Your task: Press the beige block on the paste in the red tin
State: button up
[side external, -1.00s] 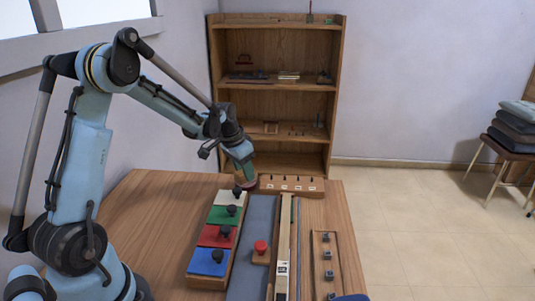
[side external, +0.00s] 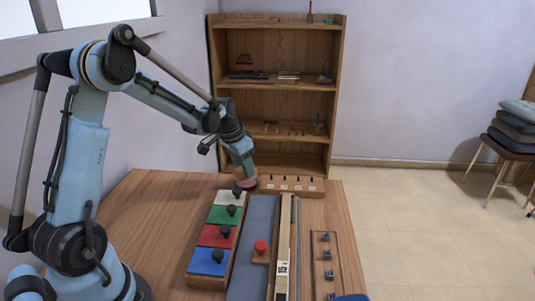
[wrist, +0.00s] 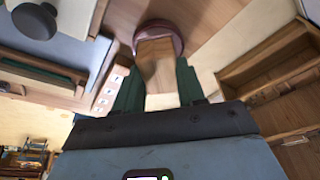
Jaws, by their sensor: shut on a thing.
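My gripper (wrist: 158,88), with green fingers, is shut on the beige block (wrist: 157,66), one finger on each side of it. The round dark red tin (wrist: 152,26) is just past the block's far end in the wrist view, and the block overlaps its opening. In the side view my gripper (side external: 241,164) points down over the tin (side external: 247,184) at the far side of the table. The paste is hidden, and I cannot tell whether the block touches it.
A grey strip (side external: 258,215) and a red knob (side external: 261,247) lie nearer. The table's left side is clear.

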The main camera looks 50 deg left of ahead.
jog(key=shift+r, duration=2.85)
